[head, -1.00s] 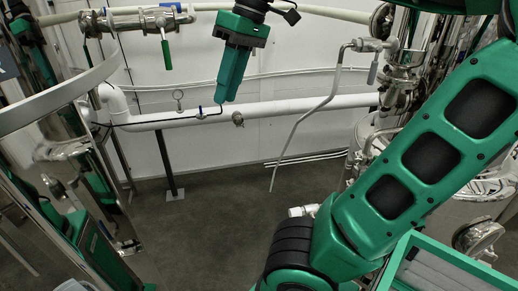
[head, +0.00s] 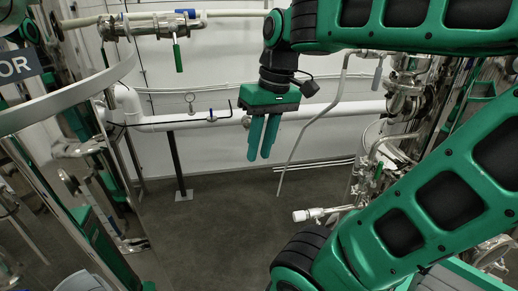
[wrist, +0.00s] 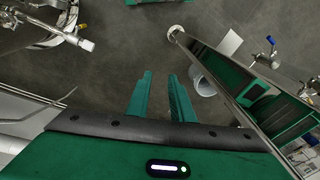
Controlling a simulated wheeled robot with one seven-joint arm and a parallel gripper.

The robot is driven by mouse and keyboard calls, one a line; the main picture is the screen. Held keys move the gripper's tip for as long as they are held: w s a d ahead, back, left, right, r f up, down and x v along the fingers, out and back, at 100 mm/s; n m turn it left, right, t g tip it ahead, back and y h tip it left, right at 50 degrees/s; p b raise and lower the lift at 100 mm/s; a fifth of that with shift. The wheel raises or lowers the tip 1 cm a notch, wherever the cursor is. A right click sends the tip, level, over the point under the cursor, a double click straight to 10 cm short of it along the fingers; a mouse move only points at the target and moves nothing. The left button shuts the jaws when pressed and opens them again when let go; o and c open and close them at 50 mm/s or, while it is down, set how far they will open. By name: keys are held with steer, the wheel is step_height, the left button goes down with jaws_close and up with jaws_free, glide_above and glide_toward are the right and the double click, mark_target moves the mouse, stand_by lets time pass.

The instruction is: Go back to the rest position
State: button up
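My gripper (head: 263,137) hangs down from my green arm near the middle of the head view. Its two green fingers are a little apart, with a narrow gap between them and nothing in it. In the wrist view, my gripper (wrist: 160,98) shows its two fingers apart over bare grey floor. It touches nothing that I can see.
White pipes (head: 190,121) run along the back wall, with a green-handled valve (head: 178,55). A bent steel tube (head: 312,125) stands right of my gripper. Steel tanks flank both sides. A white bucket (wrist: 202,82) stands on the floor. Floor (head: 215,220) is clear below.

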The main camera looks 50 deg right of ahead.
steer(key=shift+s+d+f, duration=0.1)
steer(key=shift+s+f, duration=0.1)
steer(key=s+d+f+m+g+h, duration=0.1)
steer(key=s+f+m, duration=0.3)
steer(key=s+f, duration=0.3)
step_height(320, 180, down, 3)
steer(key=shift+r, duration=0.15)
steer(key=shift+d, duration=0.1)
steer(key=shift+w+f+h, duration=0.2)
steer(key=shift+w+h, duration=0.1)
steer(key=shift+w, duration=0.3)
